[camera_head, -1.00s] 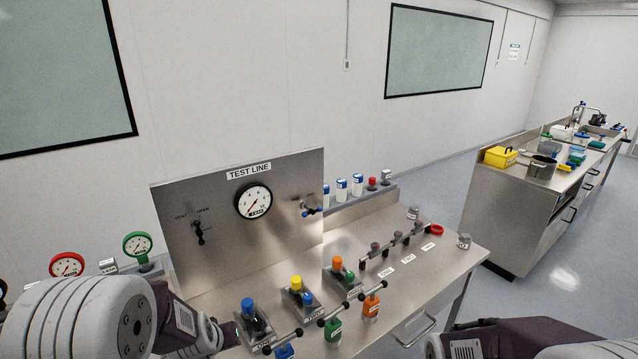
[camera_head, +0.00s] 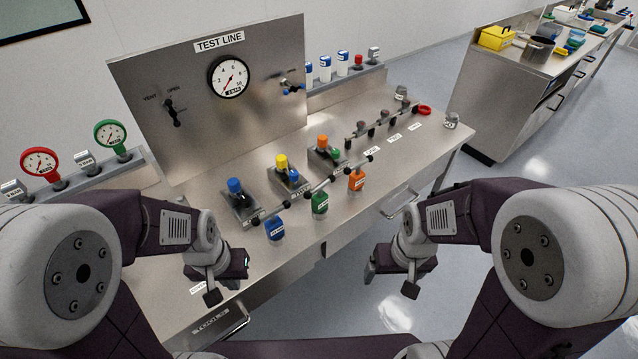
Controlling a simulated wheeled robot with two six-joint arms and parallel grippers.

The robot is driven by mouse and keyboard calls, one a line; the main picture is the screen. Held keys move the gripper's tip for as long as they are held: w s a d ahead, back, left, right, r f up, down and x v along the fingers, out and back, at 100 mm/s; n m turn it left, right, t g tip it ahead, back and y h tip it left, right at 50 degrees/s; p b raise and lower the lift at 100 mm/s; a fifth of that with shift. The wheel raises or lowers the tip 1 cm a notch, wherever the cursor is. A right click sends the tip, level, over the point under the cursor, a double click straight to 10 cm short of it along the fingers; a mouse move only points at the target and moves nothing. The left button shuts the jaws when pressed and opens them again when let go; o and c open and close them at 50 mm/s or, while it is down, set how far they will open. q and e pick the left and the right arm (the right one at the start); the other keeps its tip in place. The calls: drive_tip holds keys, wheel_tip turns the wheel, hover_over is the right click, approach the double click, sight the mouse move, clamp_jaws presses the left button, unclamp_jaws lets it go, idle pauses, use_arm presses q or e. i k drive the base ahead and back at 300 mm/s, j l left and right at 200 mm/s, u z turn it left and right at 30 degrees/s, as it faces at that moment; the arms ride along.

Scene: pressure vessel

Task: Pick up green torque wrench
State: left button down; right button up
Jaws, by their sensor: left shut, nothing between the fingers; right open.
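The green torque wrench (camera_head: 320,204) is near the front edge of the steel bench, its green body below a dark bar. It is between the blue torque wrench (camera_head: 275,229) on its left and the orange torque wrench (camera_head: 356,180) on its right. My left gripper (camera_head: 230,276) is shut and empty, in front of and to the left of the green wrench, apart from it. My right gripper (camera_head: 394,274) is open and empty, in front of and to the right of the green wrench, beyond the bench's front edge.
Behind the wrenches stand fixtures with blue (camera_head: 236,187), yellow (camera_head: 281,161) and orange (camera_head: 323,143) caps. An upright TEST LINE panel (camera_head: 140,90) with a dial gauge (camera_head: 229,76) rises behind. Red (camera_head: 40,163) and green (camera_head: 110,135) gauges stand at left.

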sight(319, 201)
drive_tip(key=i+l+u, duration=0.2)
drive_tip(key=u, duration=0.2)
drive_tip(key=i+l+u, duration=0.2)
drive_tip(key=u, duration=0.2)
drive_tip(key=i+l+u, duration=0.15)
drive_tip(key=l+u, duration=0.3)
drive_tip(key=i+l+u, duration=0.1)
drive_tip(key=u, duration=0.3)
drive_tip(key=k+l, duration=0.05)
drive_tip(key=l, duration=0.05)
